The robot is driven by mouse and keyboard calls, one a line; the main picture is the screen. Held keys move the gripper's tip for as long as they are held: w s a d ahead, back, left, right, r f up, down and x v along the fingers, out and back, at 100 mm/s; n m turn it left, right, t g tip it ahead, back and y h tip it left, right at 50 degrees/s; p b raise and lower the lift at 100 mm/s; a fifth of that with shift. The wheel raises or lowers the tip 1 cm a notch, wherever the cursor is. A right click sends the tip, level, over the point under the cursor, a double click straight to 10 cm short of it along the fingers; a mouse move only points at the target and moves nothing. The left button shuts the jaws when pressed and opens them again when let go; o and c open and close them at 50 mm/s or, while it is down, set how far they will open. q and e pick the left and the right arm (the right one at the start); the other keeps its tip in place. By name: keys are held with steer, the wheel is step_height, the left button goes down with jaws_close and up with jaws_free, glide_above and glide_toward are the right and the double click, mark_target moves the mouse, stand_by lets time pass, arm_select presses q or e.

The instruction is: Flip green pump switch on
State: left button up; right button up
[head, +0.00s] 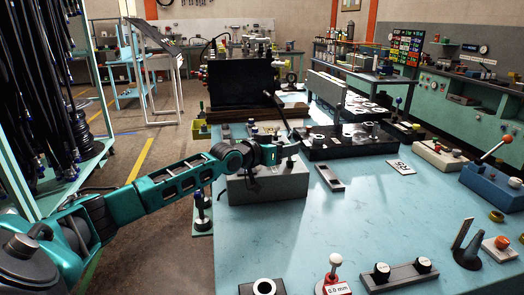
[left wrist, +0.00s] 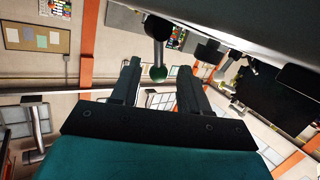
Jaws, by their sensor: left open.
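The fingers are open and hold nothing. I cannot tell whether the ball lies between the fingers or just beyond them. In the head view my left gripper (head: 277,152) is above a grey box (head: 268,186) at the left edge of the table. The lever is hard to make out there behind the gripper. My right gripper is not in view.
The light blue table (head: 360,215) has bare room right of the grey box. A black block with fittings (head: 345,142) stands close behind it. A blue box with an orange-knobbed lever (head: 492,185) is at the right. A white-knobbed lever (head: 335,260) is in front.

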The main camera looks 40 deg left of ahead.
arm_select(q)
steer(key=v, duration=0.7)
steer(key=shift+s, duration=0.4)
steer(key=shift+v, duration=1.55)
steer(key=shift+r, duration=0.1)
